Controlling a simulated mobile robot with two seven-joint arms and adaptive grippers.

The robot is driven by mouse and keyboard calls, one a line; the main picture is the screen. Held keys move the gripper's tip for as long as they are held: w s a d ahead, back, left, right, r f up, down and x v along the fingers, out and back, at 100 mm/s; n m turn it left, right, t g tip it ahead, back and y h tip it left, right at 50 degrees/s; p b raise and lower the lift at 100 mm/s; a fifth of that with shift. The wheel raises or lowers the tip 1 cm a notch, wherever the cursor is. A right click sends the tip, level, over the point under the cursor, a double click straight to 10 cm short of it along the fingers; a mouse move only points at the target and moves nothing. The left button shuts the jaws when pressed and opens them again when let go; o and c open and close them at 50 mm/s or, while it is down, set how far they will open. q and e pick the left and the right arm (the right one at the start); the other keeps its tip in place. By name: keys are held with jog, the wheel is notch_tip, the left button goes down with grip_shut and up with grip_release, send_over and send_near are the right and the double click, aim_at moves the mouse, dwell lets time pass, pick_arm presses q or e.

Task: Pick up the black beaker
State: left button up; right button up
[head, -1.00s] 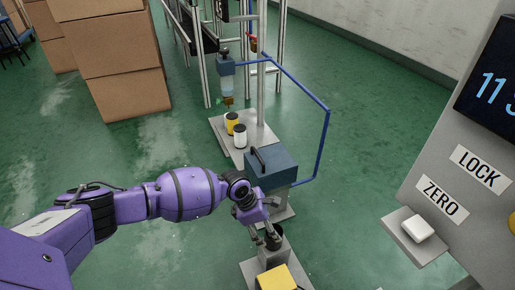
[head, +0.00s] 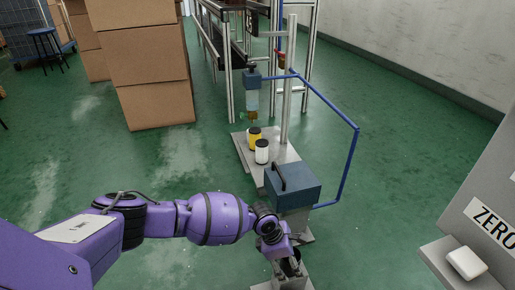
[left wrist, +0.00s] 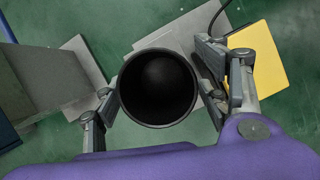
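The black beaker (left wrist: 158,88) shows from above in the left wrist view, its round open mouth facing the camera. My left gripper (left wrist: 157,97) has one finger on each side of it, and both fingertips appear to touch its wall. The tips' lower parts are hidden by the rim. In the head view the dark beaker (head: 291,267) is small and partly hidden at my left gripper (head: 286,262), near the bottom edge. It stands upright over a grey stand; whether it touches the stand cannot be told. My right gripper is out of view.
A blue-grey box with a black handle (head: 293,185) stands just behind the gripper. Yellow (head: 254,136) and white (head: 262,152) jars are farther back, near a blue pipe (head: 350,165). A yellow block (left wrist: 258,55) lies beside the right finger. Cardboard boxes (head: 150,70) stand at back left.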

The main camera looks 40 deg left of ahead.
pick_arm(q)
jog(key=shift+w+d+r, duration=0.1)
jog(key=shift+w+r, duration=0.05)
jog(key=shift+w, duration=0.05)
jog(key=c, duration=1.1)
jog(key=shift+o, duration=0.2)
jog(key=shift+r, duration=0.15)
